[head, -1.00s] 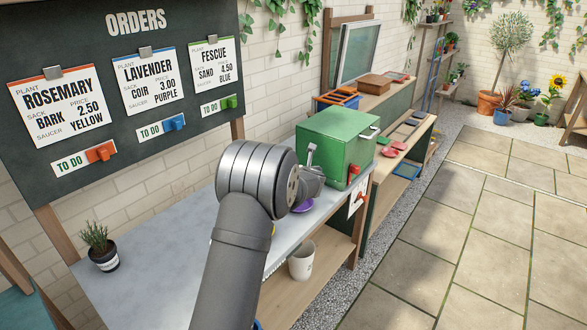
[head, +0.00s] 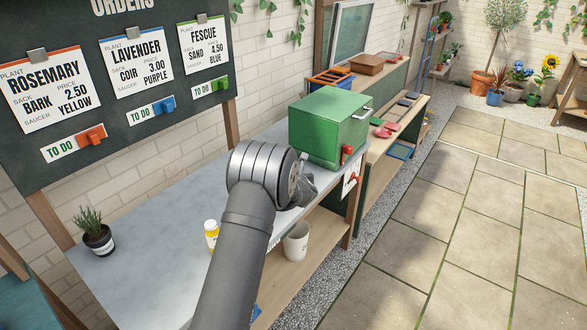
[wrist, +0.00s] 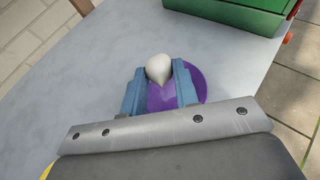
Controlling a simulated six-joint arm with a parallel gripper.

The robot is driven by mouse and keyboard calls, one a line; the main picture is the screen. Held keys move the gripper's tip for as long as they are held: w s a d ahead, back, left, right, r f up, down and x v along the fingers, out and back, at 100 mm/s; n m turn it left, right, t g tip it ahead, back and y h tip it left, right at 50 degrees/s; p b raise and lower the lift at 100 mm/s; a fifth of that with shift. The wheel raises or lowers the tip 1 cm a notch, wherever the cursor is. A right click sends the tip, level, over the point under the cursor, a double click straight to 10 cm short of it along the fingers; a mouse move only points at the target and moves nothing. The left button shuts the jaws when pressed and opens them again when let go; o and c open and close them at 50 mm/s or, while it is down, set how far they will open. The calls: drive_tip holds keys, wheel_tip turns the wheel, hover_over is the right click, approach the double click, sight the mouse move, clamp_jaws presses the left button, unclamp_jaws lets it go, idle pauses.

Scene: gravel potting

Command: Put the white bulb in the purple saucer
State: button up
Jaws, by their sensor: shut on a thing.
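The white bulb (wrist: 159,68) shows in the wrist view between the tips of my gripper (wrist: 160,82), which is shut on it. The purple saucer (wrist: 191,88) lies on the grey bench top below and behind the fingers, partly covered by them. The bulb appears over the saucer's far left edge; I cannot tell whether it touches the saucer.
A green box (head: 329,130) stands on the bench just beyond the saucer, with its side also in the wrist view (wrist: 235,15). A yellow bottle (head: 211,232) and a potted plant (head: 94,235) stand on the bench (head: 150,262). A white pot (head: 296,243) is on the shelf below.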

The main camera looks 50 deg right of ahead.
drive_tip(key=shift+f, duration=1.8)
drive_tip(key=o, duration=1)
drive_tip(key=shift+r, duration=3.5)
drive_tip(key=shift+f, duration=1)
